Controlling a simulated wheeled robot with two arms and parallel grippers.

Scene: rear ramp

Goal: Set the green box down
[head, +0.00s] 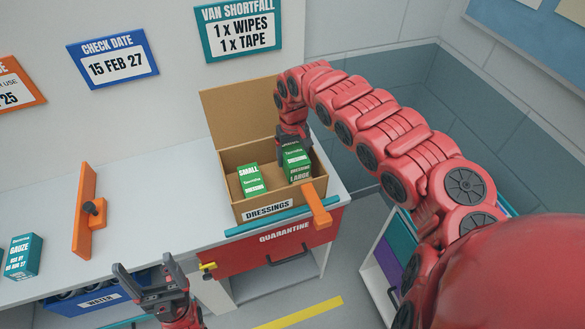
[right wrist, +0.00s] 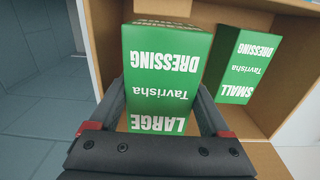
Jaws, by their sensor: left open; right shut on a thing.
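The large green dressing box (head: 298,167) is in the right part of the open cardboard carton marked DRESSINGS (head: 236,211). My right gripper (head: 294,143) reaches down from above and is shut on it. In the right wrist view the large box (right wrist: 163,70) sits between both fingers (right wrist: 160,115), its lettering upside down. I cannot tell whether its base touches the carton floor. A small green dressing box (head: 251,180) stands in the carton to its left, apart from it; it also shows in the right wrist view (right wrist: 240,65). My left gripper (head: 146,272) is open and empty, in front of the counter.
The carton stands on a pale counter (head: 150,190) above a red QUARANTINE drawer (head: 270,252). An orange handle-like piece (head: 317,205) is at the carton's front right. The counter between is clear.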

